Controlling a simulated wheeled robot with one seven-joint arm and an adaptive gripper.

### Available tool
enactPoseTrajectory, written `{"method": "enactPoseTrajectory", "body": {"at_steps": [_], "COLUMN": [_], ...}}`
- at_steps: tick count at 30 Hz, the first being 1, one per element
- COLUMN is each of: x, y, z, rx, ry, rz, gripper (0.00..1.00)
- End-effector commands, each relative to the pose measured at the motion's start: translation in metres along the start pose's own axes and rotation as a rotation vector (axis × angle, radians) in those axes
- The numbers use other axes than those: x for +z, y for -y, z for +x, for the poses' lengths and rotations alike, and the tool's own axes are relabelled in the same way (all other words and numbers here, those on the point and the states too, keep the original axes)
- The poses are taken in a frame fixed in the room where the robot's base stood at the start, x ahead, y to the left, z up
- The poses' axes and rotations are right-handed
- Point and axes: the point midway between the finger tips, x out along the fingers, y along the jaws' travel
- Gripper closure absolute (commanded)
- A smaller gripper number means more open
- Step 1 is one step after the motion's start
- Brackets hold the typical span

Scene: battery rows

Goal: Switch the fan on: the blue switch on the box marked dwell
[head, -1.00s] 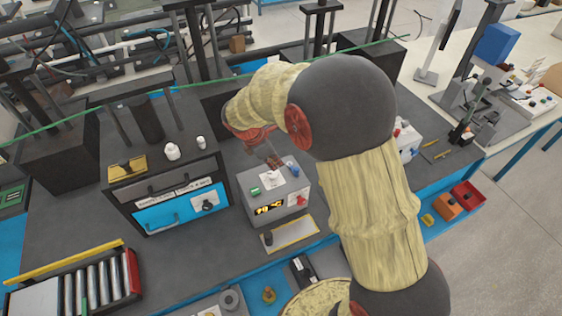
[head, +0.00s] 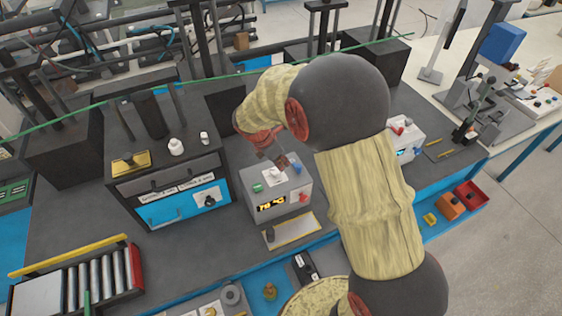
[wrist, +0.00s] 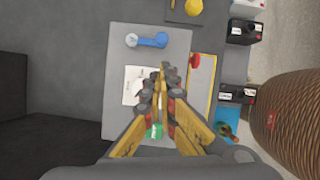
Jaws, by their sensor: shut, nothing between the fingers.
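A grey box (head: 262,203) with a lit yellow display stands on the dark bench; I cannot read a "dwell" mark on it. Its blue switch (head: 297,168) is on the top at the far right. My gripper (head: 284,161) is over the box top, left of the blue switch in the head view. In the wrist view my gripper (wrist: 165,72) is shut and empty, its tips apart from the switch. It partly covers a white label (wrist: 137,84).
The box also has a green button (wrist: 154,131) and a red switch (wrist: 195,61). A blue-fronted unit (head: 180,207) stands to the left. Another white box (head: 407,138) stands to the right, behind my arm. A yellow-edged tray (head: 292,232) lies in front.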

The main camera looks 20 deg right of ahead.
Motion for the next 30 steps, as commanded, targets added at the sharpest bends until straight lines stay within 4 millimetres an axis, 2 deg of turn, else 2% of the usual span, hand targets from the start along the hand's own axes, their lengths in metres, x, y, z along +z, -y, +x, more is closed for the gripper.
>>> {"method": "enactPoseTrajectory", "body": {"at_steps": [1, 6, 12, 30], "x": [0.0, 0.0, 0.0, 0.001], "y": [0.001, 0.001, 0.001, 0.001], "z": [0.011, 0.039, 0.059, 0.063], "rx": [-0.004, -0.002, -0.001, 0.007], "ry": [0.0, 0.0, 0.0, -0.001], "rz": [0.0, 0.0, 0.0, -0.014], "gripper": [1.0, 1.0, 1.0, 1.0]}}
